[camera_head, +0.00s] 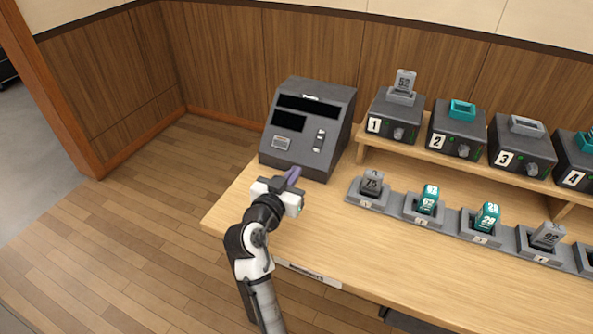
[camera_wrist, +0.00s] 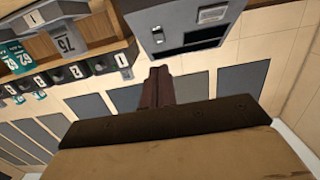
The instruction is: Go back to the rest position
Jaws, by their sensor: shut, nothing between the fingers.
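My gripper (camera_head: 292,176) is raised over the left end of the wooden desk, in front of the dark console box. Its fingers are shut with nothing between them. In the wrist view the shut fingers (camera_wrist: 160,86) show at the centre, pointing toward the wall, with the console box at the top. My arm comes up from the bottom of the head view, in front of the desk's left front edge. No gap or contact between the gripper and the console can be made out for certain.
The console (camera_head: 308,128) stands at the desk's left end. Numbered dark units (camera_head: 393,115) line a raised shelf (camera_head: 425,158). Grey holders (camera_head: 366,200) with grey and teal numbered pieces stand in front. The desk's front left (camera_head: 235,205) is bare. Open floor (camera_head: 130,215) lies left.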

